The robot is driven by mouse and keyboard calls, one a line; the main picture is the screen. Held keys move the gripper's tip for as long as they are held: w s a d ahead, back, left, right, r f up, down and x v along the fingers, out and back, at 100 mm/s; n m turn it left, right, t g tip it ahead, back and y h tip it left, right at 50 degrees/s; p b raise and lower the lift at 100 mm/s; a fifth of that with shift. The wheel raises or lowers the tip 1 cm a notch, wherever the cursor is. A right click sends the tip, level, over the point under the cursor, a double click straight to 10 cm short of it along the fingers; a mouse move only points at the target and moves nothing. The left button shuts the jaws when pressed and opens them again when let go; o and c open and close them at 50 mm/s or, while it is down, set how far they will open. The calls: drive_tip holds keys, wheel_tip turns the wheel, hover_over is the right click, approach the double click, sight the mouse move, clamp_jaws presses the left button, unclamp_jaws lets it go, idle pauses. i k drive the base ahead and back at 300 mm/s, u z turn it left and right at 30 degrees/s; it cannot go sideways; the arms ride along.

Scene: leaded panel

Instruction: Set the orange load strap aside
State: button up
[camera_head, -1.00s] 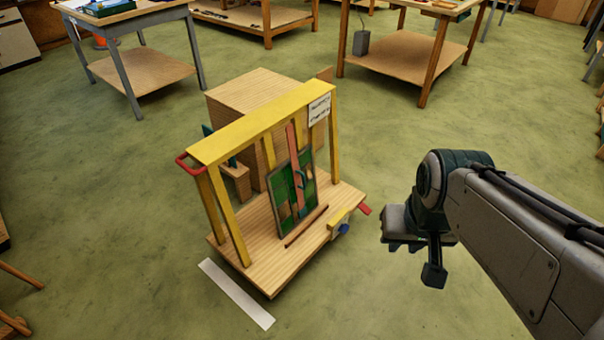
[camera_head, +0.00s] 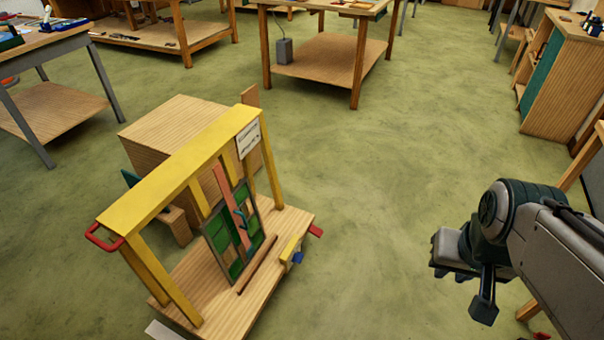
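An orange-pink strap (camera_head: 228,196) runs upright down the front of a green leaded panel (camera_head: 217,243). The panel leans on a wooden cart (camera_head: 226,311) under a yellow frame (camera_head: 182,162). A small teal piece (camera_head: 240,216) sits at the strap's middle; I cannot tell whether it is a buckle or handle. My gripper (camera_head: 452,272) hangs over bare floor, right of the cart and well apart from the strap. Nothing shows held in it. Its fingers are small and dark, and their opening is unclear.
A large wooden box (camera_head: 160,135) stands behind the panel. A red handle (camera_head: 103,238) sticks out at the frame's left end. Workbenches stand at the back, and a cabinet (camera_head: 568,85) stands at the right. The floor between cart and cabinet is clear.

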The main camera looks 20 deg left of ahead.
sight(218, 171)
drive_tip(key=u, duration=0.05)
drive_tip(key=i, duration=1.15)
drive_tip(key=u, duration=0.95)
